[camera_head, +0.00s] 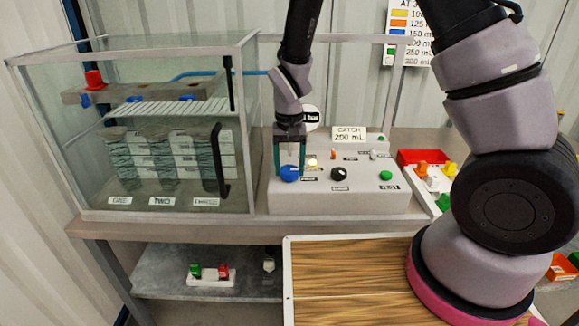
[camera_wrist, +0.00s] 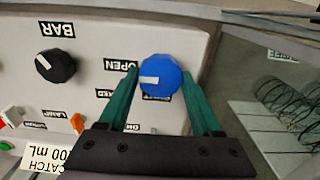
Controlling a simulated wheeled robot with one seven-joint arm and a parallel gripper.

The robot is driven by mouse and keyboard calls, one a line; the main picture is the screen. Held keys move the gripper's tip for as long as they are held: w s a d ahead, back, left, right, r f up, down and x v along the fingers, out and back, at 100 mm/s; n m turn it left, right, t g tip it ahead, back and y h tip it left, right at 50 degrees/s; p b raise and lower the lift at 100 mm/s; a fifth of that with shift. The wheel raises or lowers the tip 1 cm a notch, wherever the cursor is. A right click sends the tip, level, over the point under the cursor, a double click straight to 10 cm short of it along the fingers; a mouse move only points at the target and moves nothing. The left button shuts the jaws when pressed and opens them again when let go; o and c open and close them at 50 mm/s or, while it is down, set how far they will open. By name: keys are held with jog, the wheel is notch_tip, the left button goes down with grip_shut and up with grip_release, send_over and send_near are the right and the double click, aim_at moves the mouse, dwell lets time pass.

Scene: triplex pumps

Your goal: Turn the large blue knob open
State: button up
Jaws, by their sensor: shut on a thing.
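The large blue knob (camera_head: 289,173) is on the front left of the white control panel. In the wrist view the blue knob (camera_wrist: 161,74) is round and faceted, with a white pointer mark on its left part. An "OPEN" label (camera_wrist: 122,65) is beside it, and another label below it is partly covered. My gripper (camera_head: 290,160) reaches down to the knob from above. In the wrist view its two green fingers (camera_wrist: 161,84) stand on either side of the knob and are shut on it.
A black knob (camera_head: 338,174) marked "BAR" and a green button (camera_head: 386,175) are to the right on the panel. A glass-walled case (camera_head: 150,50) with a black handle (camera_head: 218,160) stands close on the left. A red bin (camera_head: 418,157) with small coloured parts is at right.

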aim_at(290, 169)
dwell(0.3)
jog(key=o, duration=1.4)
jog(key=shift+r, duration=0.1)
notch_tip(290, 169, up, 11)
jog(key=shift+f, duration=0.15)
